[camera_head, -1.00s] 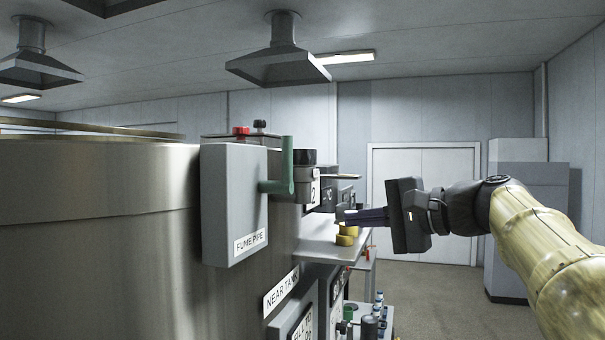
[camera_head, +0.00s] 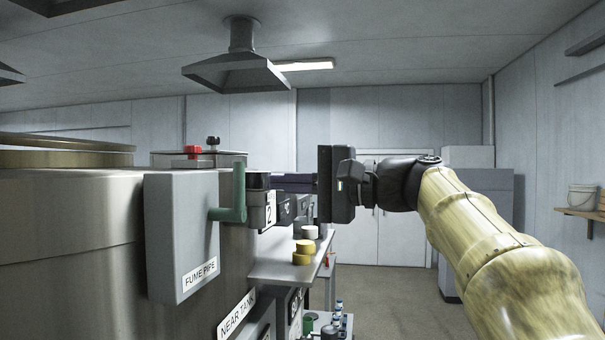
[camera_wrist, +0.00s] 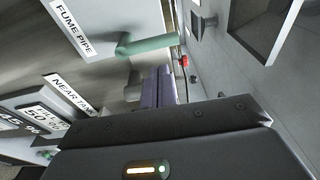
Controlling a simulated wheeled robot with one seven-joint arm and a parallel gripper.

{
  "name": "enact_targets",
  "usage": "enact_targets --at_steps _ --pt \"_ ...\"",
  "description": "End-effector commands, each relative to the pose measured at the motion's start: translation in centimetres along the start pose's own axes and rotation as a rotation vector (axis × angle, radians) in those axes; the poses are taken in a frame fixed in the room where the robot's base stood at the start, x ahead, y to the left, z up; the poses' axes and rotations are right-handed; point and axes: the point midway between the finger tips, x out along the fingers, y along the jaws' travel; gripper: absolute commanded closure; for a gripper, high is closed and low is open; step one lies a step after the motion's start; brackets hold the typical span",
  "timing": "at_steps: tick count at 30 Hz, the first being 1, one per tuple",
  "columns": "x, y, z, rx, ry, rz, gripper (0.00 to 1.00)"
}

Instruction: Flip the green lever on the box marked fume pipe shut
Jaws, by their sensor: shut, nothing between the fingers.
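The grey box marked FUME PIPE (camera_head: 181,230) is on the side of the large metal tank, at left of the head view. Its green lever (camera_head: 238,193) sticks out of the box's right side and its handle points up. My gripper (camera_head: 273,183), with purple fingers, is shut and empty. In the head view its fingertips are just right of the lever handle, at about the same height, with a small gap showing. In the wrist view the box (camera_wrist: 110,22) and lever (camera_wrist: 150,45) lie just beyond the fingertips (camera_wrist: 158,72). Contact with the lever is not visible.
The metal tank (camera_head: 70,240) fills the left. A NEAR TANK sign (camera_head: 237,312) is below the box.

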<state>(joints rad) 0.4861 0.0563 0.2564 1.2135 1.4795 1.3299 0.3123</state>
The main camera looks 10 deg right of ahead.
Motion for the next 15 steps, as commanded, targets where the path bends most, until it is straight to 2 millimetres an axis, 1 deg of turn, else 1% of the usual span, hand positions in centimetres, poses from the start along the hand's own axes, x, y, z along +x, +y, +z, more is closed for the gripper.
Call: enact_targets --at_steps 1,3,7,10,15 --pt "0.9 -0.4 0.0 0.002 -0.002 0.001 1.00" --pt "2.2 -0.4 0.0 0.003 -0.002 0.001 1.00" --pt "4.1 -0.4 -0.1 0.003 0.000 0.000 1.00" --pt "5.0 -0.2 0.0 0.001 0.000 0.001 1.00" --pt "5.5 0.0 -0.1 -0.001 0.002 0.001 1.00"
